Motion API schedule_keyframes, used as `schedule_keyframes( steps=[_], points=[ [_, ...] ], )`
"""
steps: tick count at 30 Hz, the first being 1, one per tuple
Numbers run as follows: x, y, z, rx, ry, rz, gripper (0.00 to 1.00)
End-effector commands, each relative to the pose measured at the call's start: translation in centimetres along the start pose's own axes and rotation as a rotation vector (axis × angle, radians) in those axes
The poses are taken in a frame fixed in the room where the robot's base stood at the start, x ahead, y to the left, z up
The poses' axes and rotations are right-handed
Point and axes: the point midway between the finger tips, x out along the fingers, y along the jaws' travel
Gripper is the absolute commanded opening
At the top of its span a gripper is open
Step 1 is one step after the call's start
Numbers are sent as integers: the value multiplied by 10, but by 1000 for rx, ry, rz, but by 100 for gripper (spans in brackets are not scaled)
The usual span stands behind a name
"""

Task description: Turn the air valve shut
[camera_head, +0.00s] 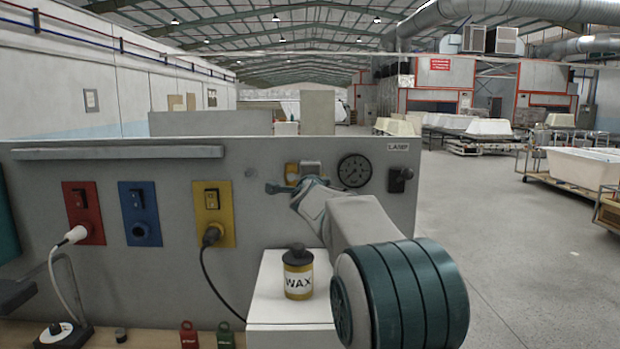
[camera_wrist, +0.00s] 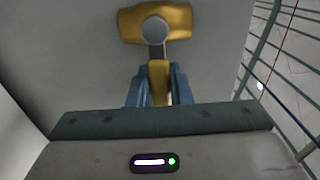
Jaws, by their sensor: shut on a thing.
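The air valve (camera_wrist: 128,22) is a brass body with a grey round hub, set on the panel in the wrist view. Its handle (camera_wrist: 159,75) runs from the hub toward the bottom of the picture, across the length of the brass body, and ends in a yellow grip. My gripper (camera_wrist: 160,88) has its blue fingers on both sides of that yellow grip and is shut on it. In the head view the brass valve (camera_head: 291,170) shows only in part behind my gripper (camera_head: 281,188), left of the gauge.
A round gauge (camera_head: 354,170) and a lamp switch (camera_head: 400,177) sit right of the valve. Red (camera_head: 96,223), blue (camera_head: 128,200) and yellow (camera_head: 226,229) socket plates are to the left. A wax jar (camera_head: 298,282) stands on a white box (camera_head: 262,305) below my arm.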

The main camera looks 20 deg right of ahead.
Motion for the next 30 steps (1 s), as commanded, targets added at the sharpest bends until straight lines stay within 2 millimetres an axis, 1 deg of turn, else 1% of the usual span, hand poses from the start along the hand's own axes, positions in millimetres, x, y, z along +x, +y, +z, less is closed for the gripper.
schedule_keyframes(
  steps=[5, 6, 8, 9, 17, 20, 23, 26, 30],
  points=[
    [0, 0, 0, -6, 0, -1, 0],
    [0, 0, 0, -6, 0, -1, 21],
    [0, 0, 0, -5, 0, -1, 38],
    [0, 0, 0, -5, 0, -1, 40],
    [-1, 0, 0, -3, 0, -1, 40],
    [-5, 0, 0, -2, 0, -1, 40],
    [-14, 0, 0, -2, -1, -3, 40],
    [-29, 1, 1, -2, -2, -3, 40],
    [-54, 1, 0, -2, -2, -2, 40]
  ],
)
